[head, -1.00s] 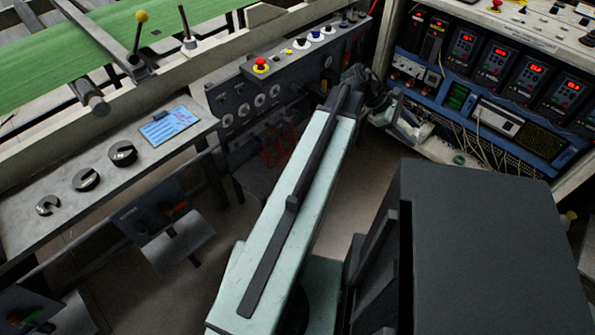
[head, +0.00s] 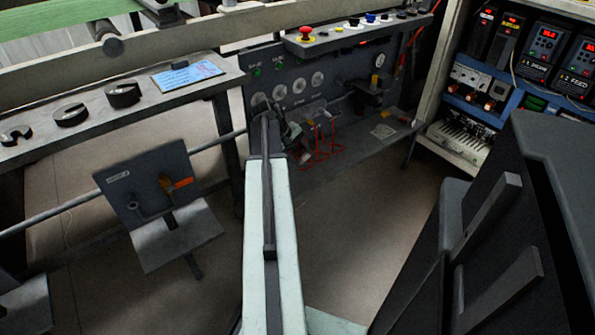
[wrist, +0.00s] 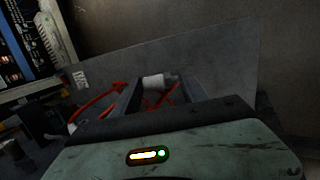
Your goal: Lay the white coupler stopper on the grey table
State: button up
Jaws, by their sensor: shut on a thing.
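My gripper (wrist: 158,86) is shut on a small white cylindrical piece, which looks like the white coupler stopper (wrist: 153,81), between its two dark fingers in the wrist view. In the head view my arm reaches away from me, and its far end is small and dark in front of the control panel; I cannot make out the stopper there. The grey table (head: 160,101) is at the upper left of the head view, left of my arm. Several black ring-like parts (head: 124,95) and a blue printed card (head: 188,74) lie on it.
A grey control panel (head: 330,75) with knobs and red cables (head: 322,150) stands ahead. A cabinet with lit red displays (head: 545,40) is at the right. A bracketed grey plate (head: 150,185) sticks out below the table. Bare floor (head: 350,220) lies between.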

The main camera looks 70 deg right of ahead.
jog(key=f+b, duration=0.3)
jog(key=w+f+b, duration=0.1)
jog(key=f+b, duration=0.2)
jog(key=f, duration=0.1)
jog(key=shift+w+a, duration=0.15)
jog(key=shift+w, duration=0.05)
jog(key=shift+r, duration=0.1)
jog(key=o, duration=1.4)
jog(key=shift+o, duration=0.2)
jog(key=shift+r, duration=0.15)
